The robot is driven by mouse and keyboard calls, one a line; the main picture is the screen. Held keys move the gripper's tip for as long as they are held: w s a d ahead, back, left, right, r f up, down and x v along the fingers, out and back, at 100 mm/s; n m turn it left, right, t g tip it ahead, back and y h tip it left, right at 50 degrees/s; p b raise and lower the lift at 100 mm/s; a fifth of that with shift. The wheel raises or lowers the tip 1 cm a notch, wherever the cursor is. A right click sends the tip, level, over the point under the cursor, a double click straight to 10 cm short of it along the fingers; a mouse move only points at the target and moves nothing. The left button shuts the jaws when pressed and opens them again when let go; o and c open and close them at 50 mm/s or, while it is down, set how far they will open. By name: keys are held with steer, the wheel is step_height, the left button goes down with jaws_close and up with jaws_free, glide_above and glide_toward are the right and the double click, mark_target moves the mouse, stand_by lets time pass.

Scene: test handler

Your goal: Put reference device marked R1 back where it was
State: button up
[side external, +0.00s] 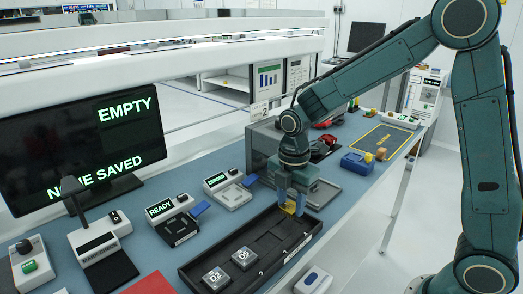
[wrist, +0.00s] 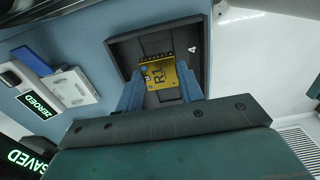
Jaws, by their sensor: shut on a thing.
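My gripper (side external: 291,208) is shut on the yellow reference device marked R1 (wrist: 158,75). I cannot tell whether the device touches the tray floor.
Grey devices D2 (side external: 216,279) and D5 (side external: 244,258) sit in the tray's near part. Behind the tray are units reading READY (side external: 172,218) and ZEROED (wrist: 33,123). A screen (side external: 85,140) reads EMPTY and NONE SAVED. A blue box (side external: 357,163) stands beyond the gripper.

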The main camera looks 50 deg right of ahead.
mark_target(291, 206)
steer(key=shift+f, duration=2)
steer(key=shift+f, duration=0.15)
steer(key=o, duration=0.9)
step_height(291, 206, up, 11)
steer(key=shift+r, duration=0.7)
